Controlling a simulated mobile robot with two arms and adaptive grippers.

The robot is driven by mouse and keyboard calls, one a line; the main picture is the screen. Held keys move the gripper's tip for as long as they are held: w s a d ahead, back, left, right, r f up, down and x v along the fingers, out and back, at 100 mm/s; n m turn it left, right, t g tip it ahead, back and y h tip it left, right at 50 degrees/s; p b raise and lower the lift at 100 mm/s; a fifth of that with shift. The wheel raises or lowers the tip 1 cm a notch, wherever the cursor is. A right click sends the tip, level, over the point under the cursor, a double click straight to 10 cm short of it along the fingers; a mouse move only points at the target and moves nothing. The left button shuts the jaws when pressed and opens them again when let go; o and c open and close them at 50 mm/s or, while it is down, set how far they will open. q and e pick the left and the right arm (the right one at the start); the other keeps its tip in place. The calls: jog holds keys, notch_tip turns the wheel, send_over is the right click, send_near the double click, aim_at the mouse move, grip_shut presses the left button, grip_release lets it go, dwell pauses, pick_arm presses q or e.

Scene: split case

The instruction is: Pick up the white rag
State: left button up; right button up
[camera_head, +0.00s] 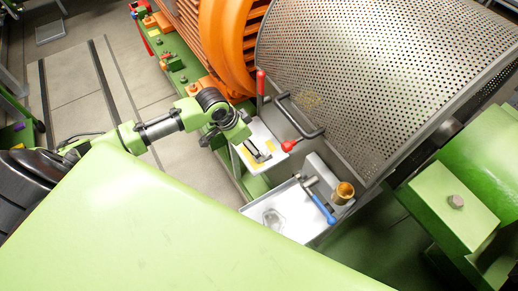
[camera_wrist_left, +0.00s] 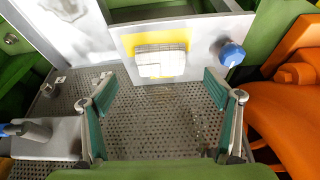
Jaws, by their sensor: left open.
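A pale, gridded, folded-looking thing (camera_wrist_left: 160,62) lies on a yellow patch of a light plate (camera_wrist_left: 125,45) in the left wrist view. A crumpled pale thing (camera_head: 272,217) lies in the metal tray (camera_head: 250,209) in the head view. I cannot tell for certain which is the white rag. My left gripper (camera_wrist_left: 165,115) is open and empty, its two green-padded fingers wide apart. In the head view my left gripper (camera_head: 257,150) is over the light plate, partly hiding it and apart from the tray. My right gripper is not in view.
A hammer with a blue handle (camera_head: 325,210) and a brown cup-like thing (camera_head: 344,191) are at the tray's right. A red-knobbed lever (camera_head: 261,85), a dark handle (camera_head: 300,118) and a perforated guard (camera_head: 380,70) stand close by. A blue knob (camera_wrist_left: 231,54) is on the light plate.

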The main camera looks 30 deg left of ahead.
aim_at(259, 148)
pick_arm(q)
jog(key=x, duration=0.5)
jog(key=shift+w+d, duration=0.15)
jog(key=shift+w, duration=0.1)
jog(key=c, duration=1)
